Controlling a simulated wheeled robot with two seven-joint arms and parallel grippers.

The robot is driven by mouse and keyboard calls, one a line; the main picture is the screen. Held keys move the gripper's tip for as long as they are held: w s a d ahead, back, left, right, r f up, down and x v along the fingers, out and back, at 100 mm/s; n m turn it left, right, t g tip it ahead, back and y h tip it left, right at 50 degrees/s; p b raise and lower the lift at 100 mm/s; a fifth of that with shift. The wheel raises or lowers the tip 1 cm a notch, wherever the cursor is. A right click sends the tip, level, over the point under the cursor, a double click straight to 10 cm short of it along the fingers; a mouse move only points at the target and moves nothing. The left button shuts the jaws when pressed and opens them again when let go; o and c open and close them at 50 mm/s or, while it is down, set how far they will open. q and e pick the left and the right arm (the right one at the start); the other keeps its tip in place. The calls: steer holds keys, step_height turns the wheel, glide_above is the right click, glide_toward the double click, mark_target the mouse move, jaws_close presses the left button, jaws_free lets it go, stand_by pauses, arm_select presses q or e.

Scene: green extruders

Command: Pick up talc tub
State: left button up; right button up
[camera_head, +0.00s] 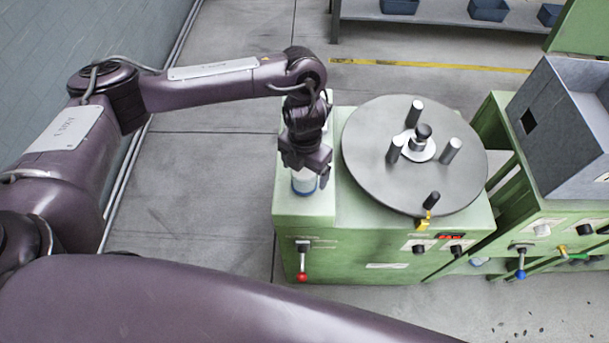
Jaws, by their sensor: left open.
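The talc tub (304,182) is a small white and blue container standing on the left part of the green machine's top. My left gripper (307,170) is directly above it, pointing down, with its fingers at the tub's upper part. The gripper hides the top of the tub. The jaws are open, and I cannot tell whether they touch the tub. My right gripper is out of view.
A round grey turntable (370,165) with several upright pegs sits on the green machine (345,250), right of the tub. A grey hopper box (548,130) stands farther right. A shelf (440,12) with blue bins is at the back. The floor on the left is clear.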

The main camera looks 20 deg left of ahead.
arm_select(q)
steer(key=shift+a+f, duration=0.1)
steer(key=shift+f, duration=1.45)
steer(key=shift+r, duration=0.1)
steer(key=c, duration=1.2)
